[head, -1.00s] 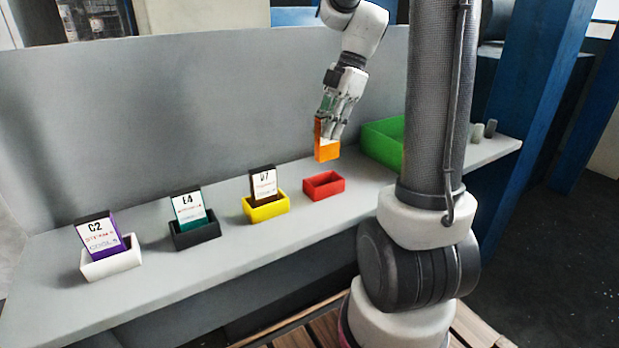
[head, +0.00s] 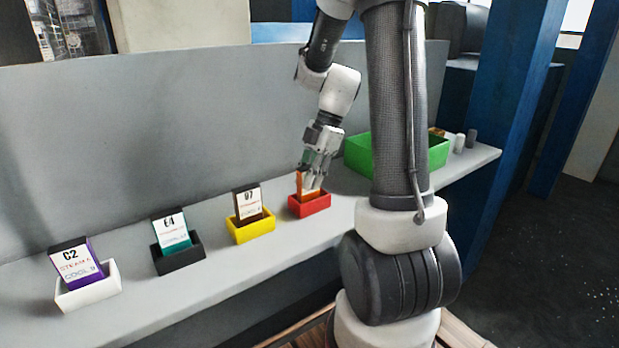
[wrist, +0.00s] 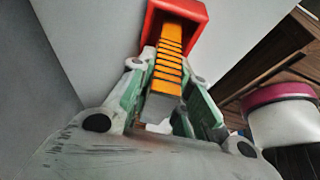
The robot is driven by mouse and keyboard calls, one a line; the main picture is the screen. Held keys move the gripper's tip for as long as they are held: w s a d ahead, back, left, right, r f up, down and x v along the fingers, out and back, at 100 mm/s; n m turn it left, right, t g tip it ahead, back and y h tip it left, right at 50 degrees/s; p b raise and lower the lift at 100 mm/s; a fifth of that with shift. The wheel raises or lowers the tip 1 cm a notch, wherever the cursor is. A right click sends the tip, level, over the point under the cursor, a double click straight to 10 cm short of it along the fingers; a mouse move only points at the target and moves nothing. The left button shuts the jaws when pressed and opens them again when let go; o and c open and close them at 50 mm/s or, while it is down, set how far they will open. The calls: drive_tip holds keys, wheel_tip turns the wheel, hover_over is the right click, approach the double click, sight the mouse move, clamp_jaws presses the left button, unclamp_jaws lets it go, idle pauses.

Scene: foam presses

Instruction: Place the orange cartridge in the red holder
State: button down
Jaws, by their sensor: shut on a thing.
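The orange cartridge (head: 309,192) stands near upright with its lower end at the red holder (head: 309,207). In the wrist view the orange cartridge (wrist: 168,55) reaches into the opening of the red holder (wrist: 198,10). Whether it touches the holder's floor is hidden. My gripper (head: 316,178) is above the holder and shut on the cartridge's upper part. In the wrist view my gripper's fingers (wrist: 164,90) lie on both sides of the cartridge.
To the left stand a yellow holder (head: 251,231) with a brown cartridge, a black holder (head: 178,261) with a teal one and a white holder (head: 88,290) with a purple one. A green bin (head: 420,158) is to the right. A grey wall (head: 150,130) runs behind the shelf.

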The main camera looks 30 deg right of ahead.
drive_tip(key=shift+f, duration=0.15)
drive_tip(key=c, duration=1.3)
unclamp_jaws()
drive_tip(key=v, duration=1.2)
drive_tip(key=shift+s+a+r+m+t+h, duration=0.35)
drive_tip(key=shift+s+a+m+t+h, duration=0.7)
drive_tip(key=shift+s+m, duration=1.85)
drive_tip(key=shift+s+a+r+m+t+h, duration=0.4)
drive_tip(key=shift+s+a+m, duration=1.1)
drive_tip(key=shift+s+m, duration=1.45)
drive_tip(key=shift+s+a+r+m+t+h, duration=0.25)
drive_tip(key=shift+s+a+m+t+h, duration=0.8)
drive_tip(key=shift+s+m, duration=1.85)
drive_tip(key=shift+w+a+m+g, duration=0.25)
drive_tip(key=shift+w+m+g, duration=0.05)
drive_tip(key=shift+w+m, duration=0.2)
